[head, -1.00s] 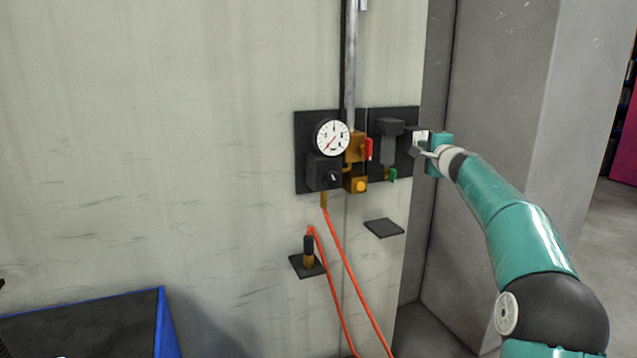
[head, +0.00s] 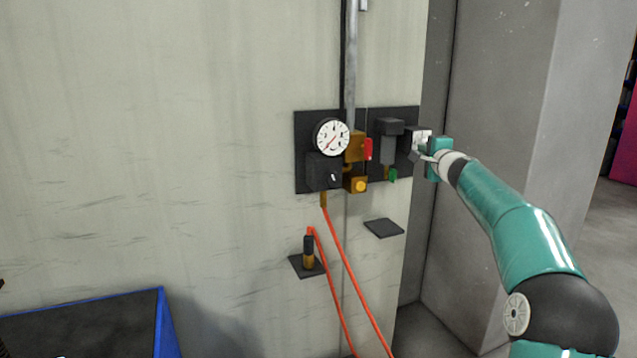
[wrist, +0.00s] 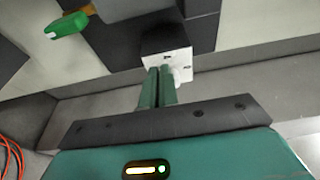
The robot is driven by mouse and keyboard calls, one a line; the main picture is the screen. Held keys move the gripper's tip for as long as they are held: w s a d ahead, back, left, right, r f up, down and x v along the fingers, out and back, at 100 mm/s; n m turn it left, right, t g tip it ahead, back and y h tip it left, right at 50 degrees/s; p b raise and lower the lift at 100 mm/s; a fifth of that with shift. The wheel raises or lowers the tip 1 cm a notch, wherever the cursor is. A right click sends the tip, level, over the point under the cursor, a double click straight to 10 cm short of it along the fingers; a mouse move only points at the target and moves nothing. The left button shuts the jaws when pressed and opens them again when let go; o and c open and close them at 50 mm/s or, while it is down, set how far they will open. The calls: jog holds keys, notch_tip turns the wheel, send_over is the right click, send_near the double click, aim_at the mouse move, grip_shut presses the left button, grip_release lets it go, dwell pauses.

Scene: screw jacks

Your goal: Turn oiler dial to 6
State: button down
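The oiler dial is on a white-faced dark block (head: 423,136) at the right end of the wall panels. The white face (wrist: 172,62) also shows in the wrist view, just beyond my fingertips. A small pale rounded part (wrist: 184,75) shows right of the fingers. My gripper (head: 419,155) is at the front of this block. In the wrist view its two teal fingers (wrist: 159,74) are nearly together, with a narrow dark gap. Their tips overlap the lower part of the face. I cannot tell whether they touch or pinch the dial, and its setting is unreadable.
Left of the block are a grey cylinder (head: 388,148), a green lever (head: 393,175), a red lever (head: 368,149) and a round gauge (head: 332,137). Orange hoses (head: 352,275) hang below. A grey column (head: 490,150) stands close on the right.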

jog(key=s+d, duration=0.1)
jog(key=s, duration=0.4)
jog(key=shift+s+d, duration=0.4)
jog(key=shift+a, duration=0.1)
jog(key=shift+w+a+r, duration=0.25)
jog(key=shift+w+a, duration=0.1)
jog(key=shift+w, duration=0.55)
jog(key=shift+w+a+r, duration=0.2)
jog(key=shift+w+a, duration=0.15)
jog(key=shift+w, duration=0.55)
jog(key=shift+w+a+r, duration=0.25)
jog(key=shift+w+a, duration=0.1)
jog(key=shift+w, duration=0.65)
jog(key=shift+d, duration=0.2)
